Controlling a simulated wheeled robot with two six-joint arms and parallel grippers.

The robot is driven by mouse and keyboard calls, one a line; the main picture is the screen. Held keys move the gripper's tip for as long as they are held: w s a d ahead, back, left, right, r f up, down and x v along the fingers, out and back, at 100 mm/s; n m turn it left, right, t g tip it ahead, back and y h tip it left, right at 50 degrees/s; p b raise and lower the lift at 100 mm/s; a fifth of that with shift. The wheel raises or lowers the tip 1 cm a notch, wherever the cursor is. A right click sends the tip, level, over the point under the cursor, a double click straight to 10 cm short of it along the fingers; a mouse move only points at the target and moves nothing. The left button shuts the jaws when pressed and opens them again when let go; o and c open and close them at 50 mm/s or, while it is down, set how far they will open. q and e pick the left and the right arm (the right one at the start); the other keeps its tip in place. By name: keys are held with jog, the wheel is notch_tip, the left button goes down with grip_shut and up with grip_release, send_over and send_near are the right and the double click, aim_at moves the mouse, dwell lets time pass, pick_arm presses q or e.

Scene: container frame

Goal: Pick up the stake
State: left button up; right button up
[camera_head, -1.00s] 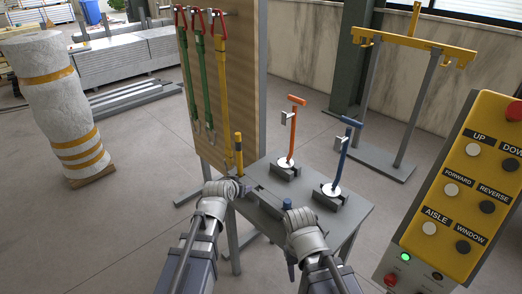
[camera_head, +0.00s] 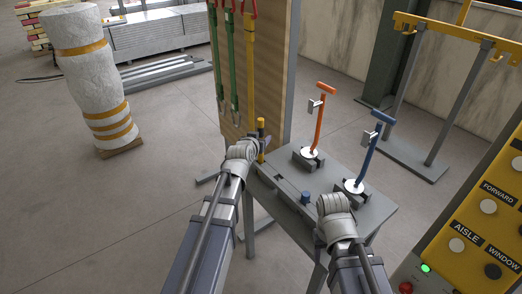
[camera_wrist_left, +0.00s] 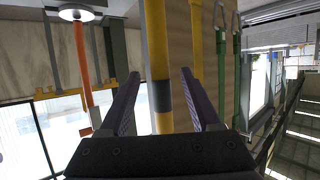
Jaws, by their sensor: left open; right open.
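An upright yellow-and-black pole, which I take to be the stake (camera_head: 261,131), stands at the left rear corner of the grey table (camera_head: 377,212), beside the wooden board. My left gripper (camera_head: 261,147) is open at this pole. In the left wrist view the stake (camera_wrist_left: 158,45) runs between the two open fingers of the left gripper (camera_wrist_left: 158,95), with a gap visible on both sides. My right gripper (camera_head: 332,198) is low over the table's front edge, its fingers mostly hidden by its wrist.
An orange stand (camera_head: 320,120) and a blue stand (camera_head: 368,155) stand on the table. A small blue knob (camera_head: 305,197) is near my right gripper. The wooden board (camera_head: 275,70) with hanging straps rises behind the stake. A yellow button panel (camera_head: 480,225) stands at right.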

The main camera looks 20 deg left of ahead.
pick_arm(q)
jog(key=b+x, duration=0.1)
jog(key=x, duration=0.4)
jog(key=shift+w+b, duration=0.15)
jog(key=shift+b, duration=0.15)
jog(key=shift+r, duration=0.15)
jog(key=shift+c, duration=0.5)
grip_shut()
dwell(0.4)
